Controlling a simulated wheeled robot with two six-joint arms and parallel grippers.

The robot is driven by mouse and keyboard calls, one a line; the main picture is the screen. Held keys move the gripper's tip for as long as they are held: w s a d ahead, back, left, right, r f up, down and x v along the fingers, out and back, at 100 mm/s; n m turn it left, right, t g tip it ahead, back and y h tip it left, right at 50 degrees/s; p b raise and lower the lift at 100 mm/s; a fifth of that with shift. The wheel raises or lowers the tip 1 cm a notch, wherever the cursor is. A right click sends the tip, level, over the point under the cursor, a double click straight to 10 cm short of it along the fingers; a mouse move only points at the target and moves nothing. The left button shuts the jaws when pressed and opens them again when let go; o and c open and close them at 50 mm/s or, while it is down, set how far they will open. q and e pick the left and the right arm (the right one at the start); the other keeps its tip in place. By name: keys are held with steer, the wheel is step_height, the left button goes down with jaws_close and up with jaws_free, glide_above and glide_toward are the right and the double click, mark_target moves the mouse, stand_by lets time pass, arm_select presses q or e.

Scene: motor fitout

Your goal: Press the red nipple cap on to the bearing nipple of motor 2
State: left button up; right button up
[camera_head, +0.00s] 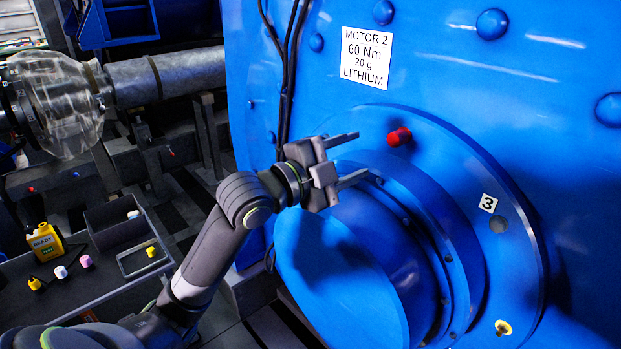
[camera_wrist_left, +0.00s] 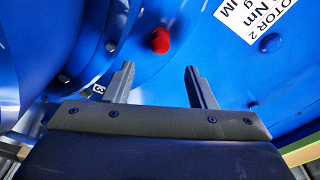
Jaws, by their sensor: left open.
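The red nipple cap (camera_head: 399,136) sits on the blue bearing flange of motor 2 (camera_head: 490,75), near the top of the flange. It also shows in the left wrist view (camera_wrist_left: 161,40), just beyond the fingertips and between their lines. The nipple under it is hidden. My left gripper (camera_head: 350,157) is open and empty, with its fingers pointing toward the flange. A gap shows between its fingertips and the cap. The left wrist view shows both fingers (camera_wrist_left: 158,72) spread apart. My right gripper is not in view.
A white label (camera_head: 367,58) reads MOTOR 2, 60 Nm, 20 g, LITHIUM. A yellow fitting (camera_head: 503,327) sits low on the flange, below a tag with 3 (camera_head: 488,203). At left, a dark tray (camera_head: 100,290) holds a yellow bottle (camera_head: 45,242) and several small caps.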

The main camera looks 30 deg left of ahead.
arm_select(q)
steer(key=v, duration=0.8)
steer(key=shift+b, duration=0.4)
steer(key=shift+s+a, duration=0.1)
